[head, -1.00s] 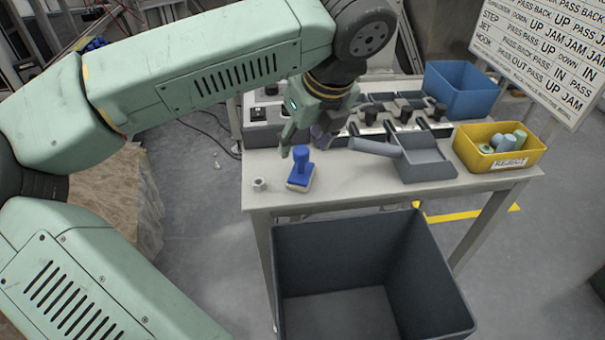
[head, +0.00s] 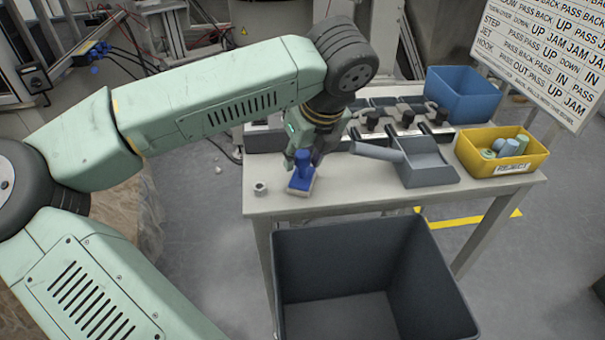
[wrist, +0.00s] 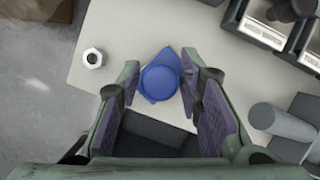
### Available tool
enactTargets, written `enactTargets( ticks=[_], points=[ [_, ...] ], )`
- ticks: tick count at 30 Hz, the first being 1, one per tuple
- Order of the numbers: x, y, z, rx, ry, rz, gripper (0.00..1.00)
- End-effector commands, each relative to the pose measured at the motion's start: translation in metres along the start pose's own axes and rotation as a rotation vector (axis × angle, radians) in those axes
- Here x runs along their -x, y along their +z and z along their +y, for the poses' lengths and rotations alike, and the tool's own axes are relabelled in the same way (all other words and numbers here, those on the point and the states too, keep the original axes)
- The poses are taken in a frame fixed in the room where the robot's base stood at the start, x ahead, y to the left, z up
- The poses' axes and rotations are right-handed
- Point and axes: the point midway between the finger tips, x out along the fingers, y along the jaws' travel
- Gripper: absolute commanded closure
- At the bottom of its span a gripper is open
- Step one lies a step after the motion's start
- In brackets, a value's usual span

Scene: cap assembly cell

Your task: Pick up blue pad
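The blue pad (head: 301,183) stands upright on the table near its front left edge, with a round knob handle on a flat base with a pale underside. In the wrist view the blue pad (wrist: 160,78) shows from above, between the fingertips. My gripper (head: 304,158) is over the pad with its fingers down around the knob.
A hex nut (head: 260,189) lies left of the pad. A grey scoop (head: 425,165) lies to the right, beside a yellow bin (head: 510,166) of cylinders and a blue bin (head: 462,95). A machine with black knobs (head: 385,120) stands behind. A large dark bin (head: 375,265) stands in front.

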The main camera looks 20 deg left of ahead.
Motion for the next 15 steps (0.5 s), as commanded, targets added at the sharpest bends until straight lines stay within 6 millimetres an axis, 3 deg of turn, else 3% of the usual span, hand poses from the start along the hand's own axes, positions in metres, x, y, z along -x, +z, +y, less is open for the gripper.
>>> enactTargets(
  ticks=[15],
  points=[
    [0.0002, 0.0001, 0.0000, 0.000, 0.000, 0.000, 1.00]
  ],
)
